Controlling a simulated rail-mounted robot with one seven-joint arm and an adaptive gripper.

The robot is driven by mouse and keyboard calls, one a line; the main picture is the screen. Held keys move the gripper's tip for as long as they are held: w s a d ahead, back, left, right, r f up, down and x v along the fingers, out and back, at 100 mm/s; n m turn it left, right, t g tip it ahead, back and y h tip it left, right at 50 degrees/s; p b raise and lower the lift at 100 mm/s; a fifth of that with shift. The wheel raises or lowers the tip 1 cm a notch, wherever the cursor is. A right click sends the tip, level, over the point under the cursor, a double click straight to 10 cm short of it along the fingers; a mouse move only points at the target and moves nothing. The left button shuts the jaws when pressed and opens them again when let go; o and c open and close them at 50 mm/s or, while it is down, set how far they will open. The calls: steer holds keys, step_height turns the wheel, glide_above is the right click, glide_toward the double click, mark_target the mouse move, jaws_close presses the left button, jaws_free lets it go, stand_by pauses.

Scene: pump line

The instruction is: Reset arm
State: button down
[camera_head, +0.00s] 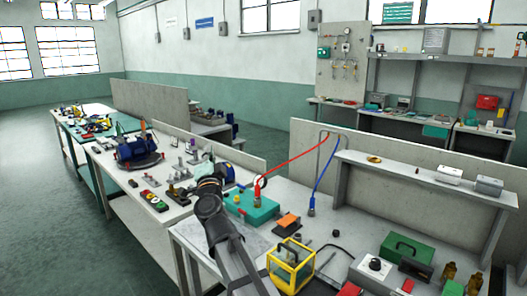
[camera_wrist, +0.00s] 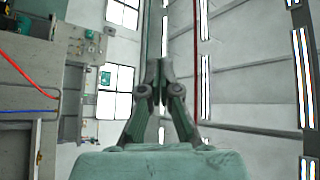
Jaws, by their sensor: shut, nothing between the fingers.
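My arm (camera_head: 226,232) reaches up from the bottom of the head view over the near workbench. My gripper (camera_wrist: 158,88) shows in the wrist view with its two fingertips together and nothing between them. Behind the fingers the wrist view shows the ceiling and high windows, so the gripper points upward or level, away from the bench top.
Right of my arm are a teal case (camera_head: 252,207), a yellow-framed box (camera_head: 291,266), an orange block (camera_head: 287,222) and a green toolbox (camera_head: 406,249). A red hose (camera_head: 293,161) and a blue hose (camera_head: 322,181) hang there. A blue pump (camera_head: 137,148) stands left. Floor at left is clear.

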steer(key=s+a+r+m+t+h, duration=0.1)
steer(key=s+a+r+m+h, duration=0.1)
steer(key=s+a+r, duration=0.2)
steer(key=w+a+f+n+g+y, duration=0.1)
steer(key=a+f+n+g+y, duration=0.3)
steer(key=f, duration=1.1)
steer(key=w+d+f+n+g+y, duration=0.1)
steer(key=f+n+g+y, duration=0.35)
steer(key=f, duration=1.05)
steer(key=s+d+f+n+g+h, duration=0.1)
steer(key=s+d+f+g+h, duration=0.15)
steer(key=f, duration=0.85)
steer(key=s+d+f+n+g+h, duration=0.1)
steer(key=s+d+f+n+g, duration=0.2)
steer(key=f, duration=0.8)
steer(key=s+d+f+g+h, duration=0.1)
steer(key=s+d+f, duration=0.3)
steer(key=f, duration=0.7)
steer(key=s+d+f+g+h, duration=0.5)
steer(key=s+d+f+g, duration=0.3)
steer(key=s+d+f, duration=1.2)
steer(key=s+d+m+g+p, duration=0.1)
steer(key=s+d+g, duration=0.2)
steer(key=s, duration=0.9)
steer(key=s+d+m+g+h+p, duration=0.1)
steer(key=s+d+g, duration=0.2)
steer(key=s+d, duration=0.5)
steer(key=s, duration=0.4)
steer(key=shift+d+g, duration=0.25)
steer(key=shift+g, duration=0.15)
